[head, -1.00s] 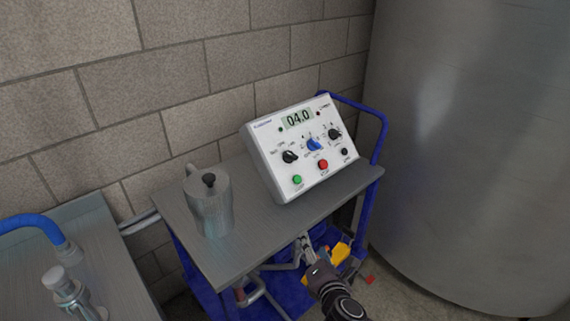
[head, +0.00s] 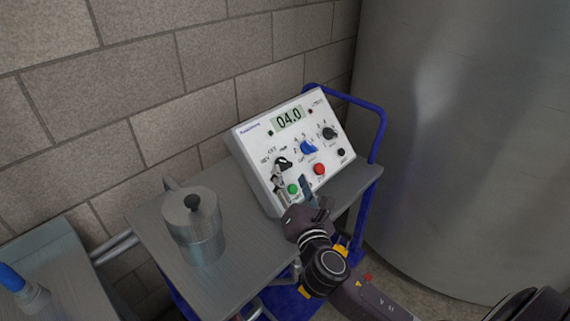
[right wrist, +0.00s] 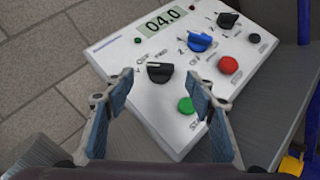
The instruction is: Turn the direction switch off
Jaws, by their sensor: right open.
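The direction switch (head: 283,163) is a black rotary knob at the left of the white control panel (head: 250,158), with REV, OFF and FWD lettering around it. In the right wrist view the knob (right wrist: 159,72) lies just beyond the fingertips, roughly between them. I cannot tell for sure which label its pointer faces. My right gripper (head: 290,183) is open and empty in front of the panel's lower left, close to the switch and the green button (head: 293,189). Its spread fingers also show in the right wrist view (right wrist: 151,97). My left gripper is out of view.
The panel also carries a blue knob (head: 308,148), another black knob (head: 329,133), a red button (head: 319,169) and a display reading 04.0. A metal moka pot (head: 194,225) stands left on the cart top. A large steel tank (head: 460,150) stands to the right.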

